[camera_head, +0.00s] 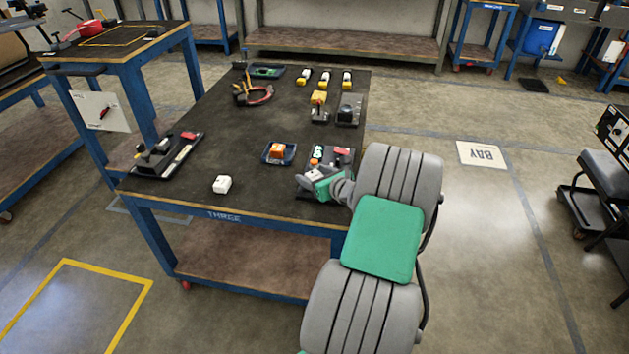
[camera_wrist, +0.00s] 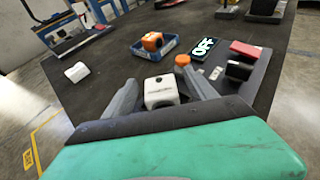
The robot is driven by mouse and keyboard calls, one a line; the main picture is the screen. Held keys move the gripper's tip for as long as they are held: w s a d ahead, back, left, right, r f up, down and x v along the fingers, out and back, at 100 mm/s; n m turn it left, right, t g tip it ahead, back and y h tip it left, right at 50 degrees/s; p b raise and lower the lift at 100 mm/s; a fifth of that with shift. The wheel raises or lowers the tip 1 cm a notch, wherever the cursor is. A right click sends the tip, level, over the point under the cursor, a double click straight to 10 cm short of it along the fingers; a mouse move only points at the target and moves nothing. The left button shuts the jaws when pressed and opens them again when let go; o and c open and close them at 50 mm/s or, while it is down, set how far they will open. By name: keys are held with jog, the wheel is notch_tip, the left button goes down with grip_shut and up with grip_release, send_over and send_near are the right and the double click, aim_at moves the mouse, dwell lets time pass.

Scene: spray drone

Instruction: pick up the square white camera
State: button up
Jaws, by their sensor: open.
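In the wrist view, a square white camera (camera_wrist: 161,92) with a dark round lens and small print sits between the two grey fingers of my gripper (camera_wrist: 160,78). The fingers are open, with one on each side of it; I cannot tell whether either touches it. In the head view, my gripper (camera_head: 305,184) is low over the table's front right part and hides this camera. A second small white block (camera_head: 222,184) stands alone to the left near the front edge; it also shows in the wrist view (camera_wrist: 76,72).
The dark table (camera_head: 225,130) has a blue tray (camera_head: 268,158) with an orange block just beyond my gripper. The table's middle is mostly clear.

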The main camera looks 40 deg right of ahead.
jog(key=shift+c, duration=0.6)
grip_shut()
